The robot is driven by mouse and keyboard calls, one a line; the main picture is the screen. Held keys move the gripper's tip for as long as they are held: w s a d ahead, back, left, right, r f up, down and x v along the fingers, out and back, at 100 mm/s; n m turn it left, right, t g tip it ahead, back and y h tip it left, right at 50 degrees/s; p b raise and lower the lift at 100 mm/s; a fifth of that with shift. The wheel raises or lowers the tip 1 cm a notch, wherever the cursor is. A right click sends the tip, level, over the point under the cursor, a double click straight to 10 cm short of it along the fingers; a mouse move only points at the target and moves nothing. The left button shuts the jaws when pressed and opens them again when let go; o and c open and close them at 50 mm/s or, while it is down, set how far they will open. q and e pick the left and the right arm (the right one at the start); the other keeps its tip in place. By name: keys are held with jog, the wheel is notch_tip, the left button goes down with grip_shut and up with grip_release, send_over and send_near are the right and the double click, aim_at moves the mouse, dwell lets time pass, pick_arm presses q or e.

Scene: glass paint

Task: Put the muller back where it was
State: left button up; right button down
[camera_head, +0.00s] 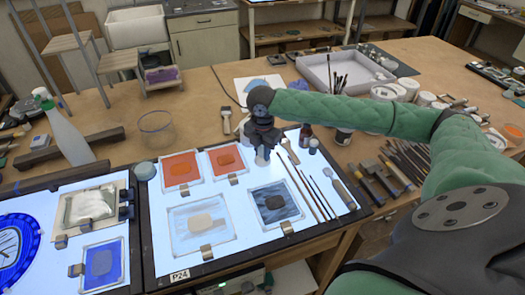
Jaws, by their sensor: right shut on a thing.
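My right gripper (263,150) hangs pointing down over the back edge of the lit panel (160,232). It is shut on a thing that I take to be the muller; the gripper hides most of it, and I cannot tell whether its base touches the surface. Two orange painted glass pieces (181,170) lie to the left of the gripper. A pale pane (201,226) and a dark grey pane (275,202) lie in front of it. My left gripper is not in view.
Small bottles (305,135) and a flat brush (290,151) are close right of the gripper. Long brushes (305,190) lie on the panel's right side. A glass bowl (156,128) and a spray bottle (66,135) stand left. A grey tray (318,72) is behind.

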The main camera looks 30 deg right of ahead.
jog(key=shift+f, duration=0.1)
jog(key=c, duration=1.2)
grip_release()
jog(key=shift+o, duration=0.2)
jog(key=shift+r, duration=0.45)
notch_tip(320, 180, up, 6)
jog(key=shift+f+b, duration=0.1)
jog(key=shift+b, duration=1.1)
jog(key=shift+r, duration=0.55)
